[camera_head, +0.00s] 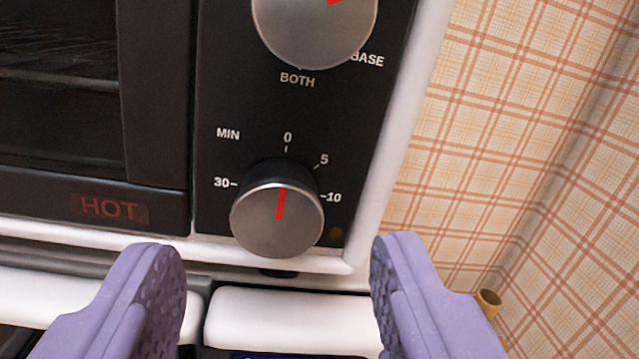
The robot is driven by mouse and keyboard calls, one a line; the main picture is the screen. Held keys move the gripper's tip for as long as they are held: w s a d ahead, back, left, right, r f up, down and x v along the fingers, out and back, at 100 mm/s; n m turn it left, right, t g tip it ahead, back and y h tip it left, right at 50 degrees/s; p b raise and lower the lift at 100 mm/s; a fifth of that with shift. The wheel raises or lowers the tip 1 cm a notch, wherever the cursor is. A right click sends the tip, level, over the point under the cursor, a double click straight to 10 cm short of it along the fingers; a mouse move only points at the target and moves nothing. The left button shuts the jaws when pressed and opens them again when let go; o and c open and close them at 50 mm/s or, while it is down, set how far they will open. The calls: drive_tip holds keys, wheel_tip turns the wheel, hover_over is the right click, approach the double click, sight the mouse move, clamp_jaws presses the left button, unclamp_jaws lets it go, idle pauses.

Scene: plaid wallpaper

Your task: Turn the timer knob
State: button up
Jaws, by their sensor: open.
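The timer knob (277,221) is a round silver knob with a red pointer line, low on the black control panel (220,105) of a white-framed oven. Its red line points up toward the 0 mark, on a scale marked MIN with 0, 5, 10 and 30. My gripper (277,270) is open, with one purple finger to the lower left of the knob and the other to the lower right. The fingers do not touch the knob and nothing is between them.
Another silver knob (313,30), labelled BOTH and BASE, sits above the timer knob, cut off at the top. The oven's dark glass door (60,100) is at left, above a HOT label (109,207). White surfaces (290,318) lie below. Plaid wallpaper (500,130) covers the right.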

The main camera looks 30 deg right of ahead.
sight(277, 214)
drive_tip(key=shift+x, duration=1.5)
drive_tip(key=c, duration=1)
drive_tip(key=shift+c, duration=0.2)
drive_tip(key=shift+f+m+b, duration=0.1)
drive_tip(key=shift+m+b, duration=0.2)
drive_tip(key=shift+b, duration=0.2)
